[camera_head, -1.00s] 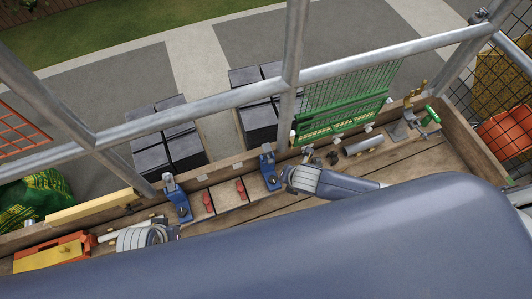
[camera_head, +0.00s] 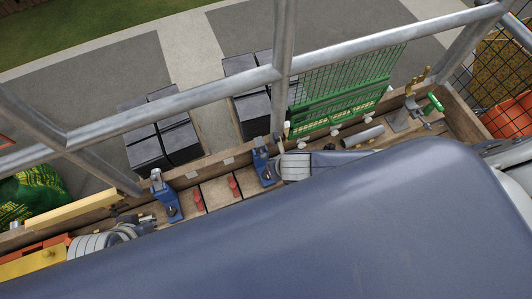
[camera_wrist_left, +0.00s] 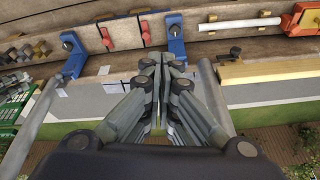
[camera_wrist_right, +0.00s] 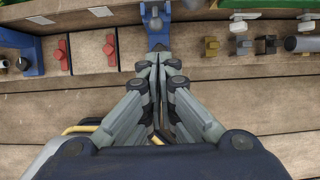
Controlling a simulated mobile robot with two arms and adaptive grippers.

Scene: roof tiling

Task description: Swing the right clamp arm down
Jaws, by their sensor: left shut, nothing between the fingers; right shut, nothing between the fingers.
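The right blue clamp (camera_head: 264,165) sits on the wooden deck by the far board, with a pale grey upper part standing up. It also shows in the right wrist view (camera_wrist_right: 156,22) and left wrist view (camera_wrist_left: 72,52). The left blue clamp (camera_head: 168,200) stands farther left, with two red pieces (camera_head: 233,187) between the clamps. My right gripper (camera_wrist_right: 158,54) is shut and empty, its tips close in front of the right clamp; contact cannot be told. My left gripper (camera_head: 150,217) is shut and empty beside the left clamp; its tips show in the left wrist view (camera_wrist_left: 164,58).
A grey tube (camera_head: 362,137) and small brass and dark pieces (camera_wrist_right: 240,46) lie right of the right clamp. A green mesh rack (camera_head: 340,92) and metal rail (camera_head: 180,106) stand beyond. An orange and yellow tool (camera_head: 35,258) lies far left. My body hides the near deck.

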